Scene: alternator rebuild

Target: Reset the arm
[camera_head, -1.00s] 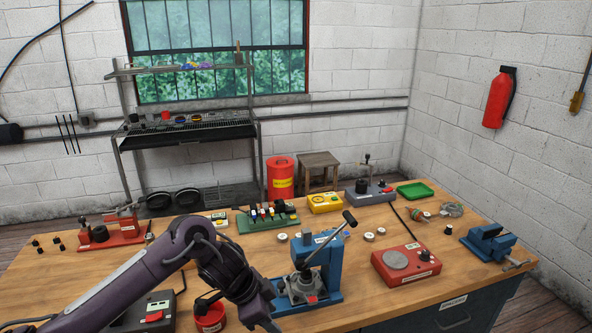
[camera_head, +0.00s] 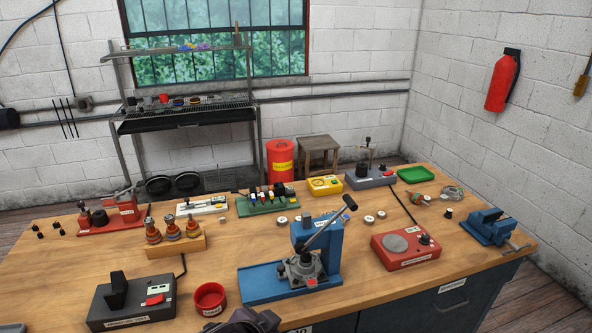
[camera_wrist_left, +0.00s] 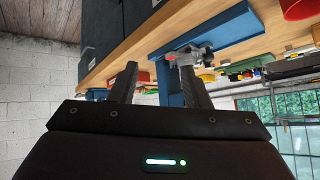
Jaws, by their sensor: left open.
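The blue arbor press (camera_head: 328,245) stands at the front middle of the wooden workbench (camera_head: 380,292), its long lever tilted up to the right. A metal part sits on the press base under its ram. In the head view only a dark piece of my left arm (camera_head: 252,322) shows at the bottom edge, in front of the press. In the left wrist view my left gripper (camera_wrist_left: 158,82) has its two fingers apart with nothing held between them. The bench and the blue press (camera_wrist_left: 172,80) appear tilted beyond the fingers. My right gripper is not in view.
A black tester box (camera_head: 140,305) and a red cup (camera_head: 210,299) are left of the press. A red box with a round plate (camera_head: 405,250) and a blue vise (camera_head: 488,228) are to the right. A wooden holder (camera_head: 162,244) bears several coil-like parts. Bare bench top lies around these.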

